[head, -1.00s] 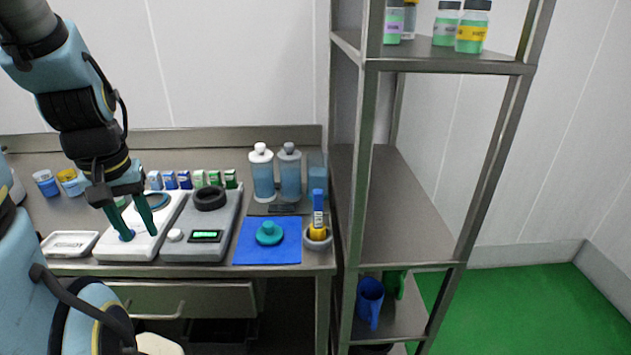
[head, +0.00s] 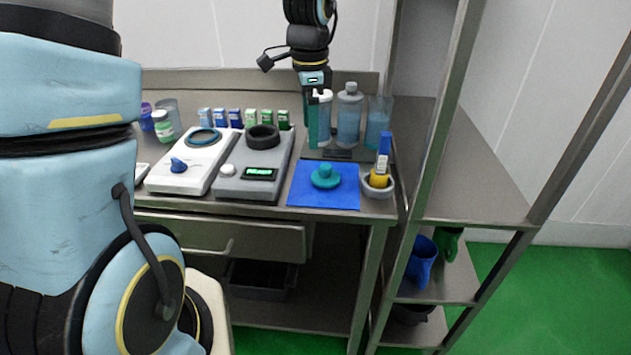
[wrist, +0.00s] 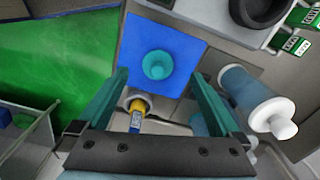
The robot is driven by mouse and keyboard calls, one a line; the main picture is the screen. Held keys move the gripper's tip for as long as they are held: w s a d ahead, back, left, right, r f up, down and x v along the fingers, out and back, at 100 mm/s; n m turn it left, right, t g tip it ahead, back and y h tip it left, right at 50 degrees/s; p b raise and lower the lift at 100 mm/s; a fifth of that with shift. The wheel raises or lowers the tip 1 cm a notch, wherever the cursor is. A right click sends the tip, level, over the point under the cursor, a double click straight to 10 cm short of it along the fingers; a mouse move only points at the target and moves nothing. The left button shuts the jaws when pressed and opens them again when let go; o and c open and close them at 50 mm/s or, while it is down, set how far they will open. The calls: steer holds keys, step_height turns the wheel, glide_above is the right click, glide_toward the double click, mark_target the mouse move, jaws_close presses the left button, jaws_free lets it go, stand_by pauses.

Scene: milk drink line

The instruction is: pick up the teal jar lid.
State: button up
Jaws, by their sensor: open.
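The teal jar lid (head: 325,177) is round with a raised knob and lies on a blue mat (head: 300,197) near the bench's front edge. In the wrist view the teal jar lid (wrist: 157,65) shows on the blue mat (wrist: 186,42), beyond and between my fingertips. My gripper (wrist: 162,80) is open with two teal fingers and nothing between them.
A white pump bottle (head: 319,120) and a grey-capped bottle (head: 349,115) stand behind the mat. A bowl (head: 379,187) with a blue-and-yellow item is right of it. A grey scale (head: 238,190) is left. A shelf post (head: 440,130) rises at right.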

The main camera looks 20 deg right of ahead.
steer(key=d+m, duration=0.1)
steer(key=d, duration=0.1)
steer(key=d+f+m, duration=0.1)
steer(key=shift+s+d+m, duration=0.25)
steer(key=shift+d+m, duration=0.05)
glide_above(326, 166)
step_height(326, 166, down, 4)
steer(key=shift+w+d+f+p, duration=0.1)
steer(key=shift+w+f+p, duration=0.1)
steer(key=shift+p, duration=0.15)
steer(key=shift+s+f+p, duration=0.15)
steer(key=shift+f+p, duration=0.8)
steer(key=shift+f, duration=2.05)
steer(key=shift+c, duration=0.2)
